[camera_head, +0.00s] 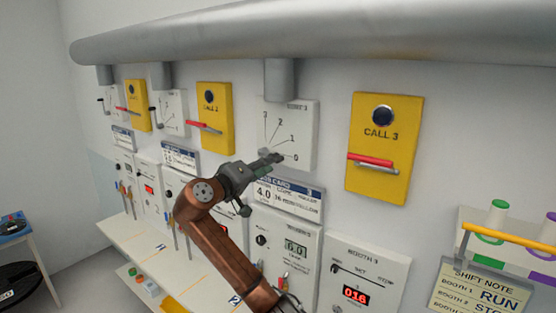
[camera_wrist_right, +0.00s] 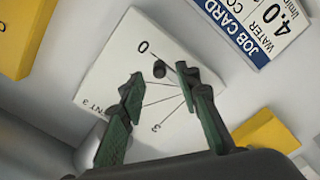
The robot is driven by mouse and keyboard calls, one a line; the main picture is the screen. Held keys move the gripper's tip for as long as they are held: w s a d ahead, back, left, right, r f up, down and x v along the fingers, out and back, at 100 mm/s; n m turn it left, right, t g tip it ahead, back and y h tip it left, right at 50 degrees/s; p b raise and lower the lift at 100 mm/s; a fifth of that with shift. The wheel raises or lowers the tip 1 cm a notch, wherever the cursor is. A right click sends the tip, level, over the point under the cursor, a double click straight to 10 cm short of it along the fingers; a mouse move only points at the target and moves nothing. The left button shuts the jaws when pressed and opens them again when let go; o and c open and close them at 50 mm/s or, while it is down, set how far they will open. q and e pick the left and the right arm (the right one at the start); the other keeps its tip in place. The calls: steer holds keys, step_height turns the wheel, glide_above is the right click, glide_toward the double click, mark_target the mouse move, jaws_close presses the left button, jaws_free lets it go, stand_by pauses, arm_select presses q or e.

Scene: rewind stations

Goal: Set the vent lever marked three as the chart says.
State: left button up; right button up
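The white vent 3 plate (camera_head: 288,122) is on the wall below a short duct, with lines marked 0, 1, 2 and 3. In the right wrist view the plate (camera_wrist_right: 112,68) shows a dark round lever knob (camera_wrist_right: 159,69) close to the 0. My right gripper (camera_head: 274,157) is at the plate's lower edge near the 0. In the wrist view its fingers (camera_wrist_right: 158,84) are apart, one on each side of the knob, with visible gaps. The rest of the lever is hard to make out. My left gripper is not in view.
A job card (camera_head: 288,200) reading 4.0 hangs below the plate; it also shows in the wrist view (camera_wrist_right: 240,28). The yellow CALL 3 box (camera_head: 384,140) with a red-and-grey handle is to the right. A shift note (camera_head: 482,290) hangs lower right. A large pipe (camera_head: 330,32) runs above.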

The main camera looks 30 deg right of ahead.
steer(key=shift+p+x, duration=0.45)
steer(key=shift+x, duration=1.9)
jaws_close()
